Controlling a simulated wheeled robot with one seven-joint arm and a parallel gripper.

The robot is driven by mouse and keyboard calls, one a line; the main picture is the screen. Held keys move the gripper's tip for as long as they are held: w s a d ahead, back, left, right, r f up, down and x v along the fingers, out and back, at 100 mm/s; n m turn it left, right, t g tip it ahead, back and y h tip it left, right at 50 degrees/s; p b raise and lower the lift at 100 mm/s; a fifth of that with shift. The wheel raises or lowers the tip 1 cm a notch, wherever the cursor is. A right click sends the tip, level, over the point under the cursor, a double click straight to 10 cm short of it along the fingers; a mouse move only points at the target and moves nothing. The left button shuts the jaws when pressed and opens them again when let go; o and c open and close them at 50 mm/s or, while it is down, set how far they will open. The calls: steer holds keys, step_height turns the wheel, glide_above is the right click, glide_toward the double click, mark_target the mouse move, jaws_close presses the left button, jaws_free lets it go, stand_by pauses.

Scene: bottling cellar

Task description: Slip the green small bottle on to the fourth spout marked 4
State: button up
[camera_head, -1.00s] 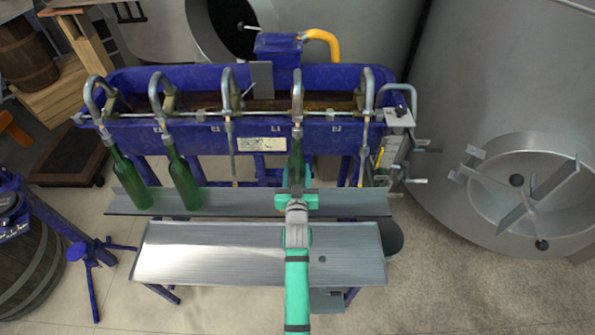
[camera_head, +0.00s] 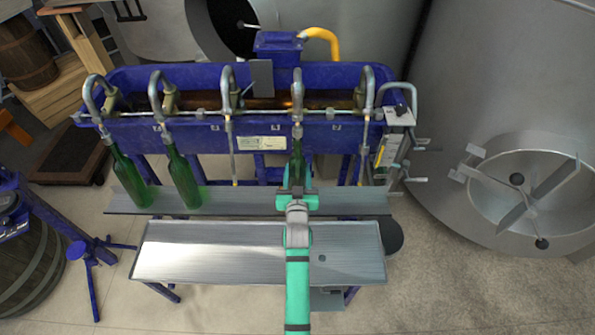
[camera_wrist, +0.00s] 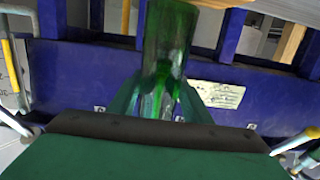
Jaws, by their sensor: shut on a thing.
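My gripper (camera_head: 297,190) is shut on a green bottle (camera_head: 297,168), under the fourth spout from the left (camera_head: 297,100). The bottle's neck lines up with this spout's lower end and looks upright. The spout's thin tube does not show below there; I cannot tell for sure whether it is inside the neck. The gripper hides the bottle's lower part. In the wrist view the green bottle (camera_wrist: 168,45) stands up close in front of the blue filler trough. The number marks are too small to read.
Two other green bottles (camera_head: 131,180) (camera_head: 184,180) hang at the first two spouts, bases by the grey shelf (camera_head: 240,201). The third (camera_head: 228,90) and fifth (camera_head: 367,95) spouts have bare hanging tubes. A steel tank (camera_head: 500,70) stands right.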

steer(key=shift+d, duration=0.15)
steer(key=shift+s+a+f, duration=0.2)
steer(key=shift+f, duration=0.1)
steer(key=o, duration=1.5)
steer(key=shift+d, duration=0.1)
steer(key=shift+f, duration=0.15)
steer(key=shift+s, duration=0.15)
steer(key=s+r, duration=0.1)
steer(key=s, duration=0.9)
steer(key=shift+s+r, duration=0.2)
steer(key=shift+s, duration=0.05)
